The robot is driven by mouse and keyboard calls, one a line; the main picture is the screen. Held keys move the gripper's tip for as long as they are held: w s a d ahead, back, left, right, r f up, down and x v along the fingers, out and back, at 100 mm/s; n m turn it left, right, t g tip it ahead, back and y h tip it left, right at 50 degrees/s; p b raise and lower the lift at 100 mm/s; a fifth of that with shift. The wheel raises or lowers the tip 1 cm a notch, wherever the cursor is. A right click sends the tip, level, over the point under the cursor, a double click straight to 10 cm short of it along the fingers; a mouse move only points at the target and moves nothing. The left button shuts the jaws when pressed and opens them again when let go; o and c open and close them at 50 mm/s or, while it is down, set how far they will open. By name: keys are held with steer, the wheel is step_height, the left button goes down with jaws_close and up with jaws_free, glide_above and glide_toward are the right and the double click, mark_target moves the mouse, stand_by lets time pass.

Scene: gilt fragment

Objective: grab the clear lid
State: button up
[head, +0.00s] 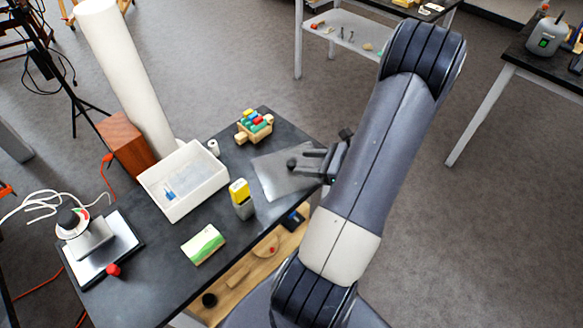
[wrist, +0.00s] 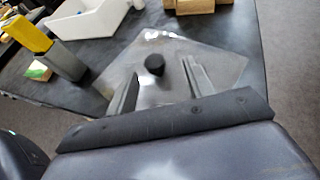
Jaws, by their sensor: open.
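The clear lid (head: 268,177) is a thin, see-through square sheet lying on the dark table near its right edge. In the wrist view the lid (wrist: 220,62) has a round black knob (wrist: 155,64) standing up from its middle. My gripper (head: 306,161) is open over the lid, its two grey fingers pointing at the knob. In the wrist view the knob shows between the fingertips, toward their far end, with gaps on both sides. I cannot tell how high the fingers are above the lid. Part of the lid is hidden behind the fingers.
A white bin (head: 184,181) stands left of the lid. A yellow and grey object (head: 241,198) stands between them. A wooden toy with coloured pieces (head: 254,127) lies behind the lid. A green and white box (head: 203,244) and a scale (head: 102,250) lie farther left.

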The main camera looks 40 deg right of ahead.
mark_target(294, 163)
steer(key=x, duration=0.2)
steer(key=p+x, duration=0.1)
steer(key=x, duration=0.1)
steer(key=shift+a+r, duration=0.1)
steer(key=shift+a, duration=0.35)
steer(key=shift+w+a+f, duration=0.1)
steer(key=shift+w+f, duration=0.1)
steer(key=shift+w, duration=0.15)
steer(key=c, duration=1.1)
